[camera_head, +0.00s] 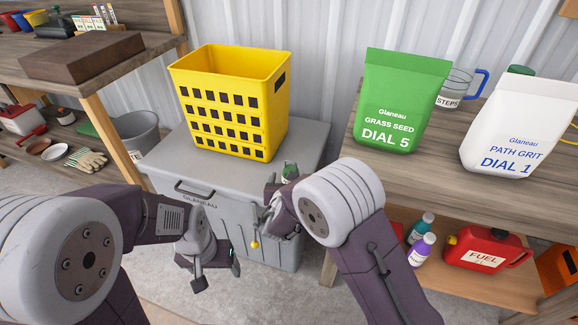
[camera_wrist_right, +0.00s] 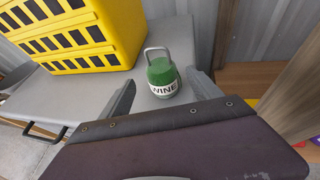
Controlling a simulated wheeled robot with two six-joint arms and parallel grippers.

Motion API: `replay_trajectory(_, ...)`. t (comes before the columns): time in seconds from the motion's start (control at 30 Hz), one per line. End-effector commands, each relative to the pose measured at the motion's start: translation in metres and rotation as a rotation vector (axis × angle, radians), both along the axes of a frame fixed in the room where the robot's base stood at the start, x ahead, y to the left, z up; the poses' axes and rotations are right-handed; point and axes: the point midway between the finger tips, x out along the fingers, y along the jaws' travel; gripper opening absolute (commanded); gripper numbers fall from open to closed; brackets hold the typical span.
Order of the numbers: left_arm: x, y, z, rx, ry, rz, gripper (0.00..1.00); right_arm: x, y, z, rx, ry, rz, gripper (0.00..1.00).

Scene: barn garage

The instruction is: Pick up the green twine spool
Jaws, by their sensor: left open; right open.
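The green twine spool (camera_wrist_right: 163,72) stands upright on the grey chest lid in the right wrist view, with a grey handle on top and a white label ending in "WINE". In the head view the spool (camera_head: 290,171) is partly hidden behind my right arm, right of the yellow crate. My right gripper (camera_head: 271,198) is open and empty; in its wrist view the spool shows between and beyond its spread fingers. I cannot tell if they touch it. My left gripper (camera_head: 217,272) is open and empty, low in front of the chest.
The yellow crate (camera_head: 228,70) stands on the grey chest (camera_head: 180,175), left of the spool. A wooden bench at right bears a green grass seed bag (camera_head: 400,85), a white path grit bag (camera_head: 512,120) and a measuring jug (camera_head: 452,87). A red fuel can (camera_head: 487,250) sits below.

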Motion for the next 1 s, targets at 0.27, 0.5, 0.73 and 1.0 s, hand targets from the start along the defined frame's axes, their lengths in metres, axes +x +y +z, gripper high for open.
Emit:
replay_trajectory(0.27, 0.0, 0.0, -0.013, 0.0, 0.0, 0.0, 0.76, 0.03, -0.003, -0.014, 0.004, 0.001, -0.005, 0.73)
replay_trajectory(0.5, 0.0, 0.0, -0.019, 0.0, 0.0, 0.0, 0.76, 0.043, -0.005, -0.02, 0.002, 0.001, -0.005, 0.73)
replay_trajectory(0.73, 0.0, 0.0, -0.033, 0.0, 0.0, 0.0, 0.76, 0.079, -0.007, -0.035, 0.004, 0.001, -0.006, 0.73)
replay_trajectory(1.0, 0.0, 0.0, -0.033, 0.0, 0.0, 0.0, 0.76, 0.083, -0.007, -0.034, 0.003, 0.002, -0.003, 0.73)
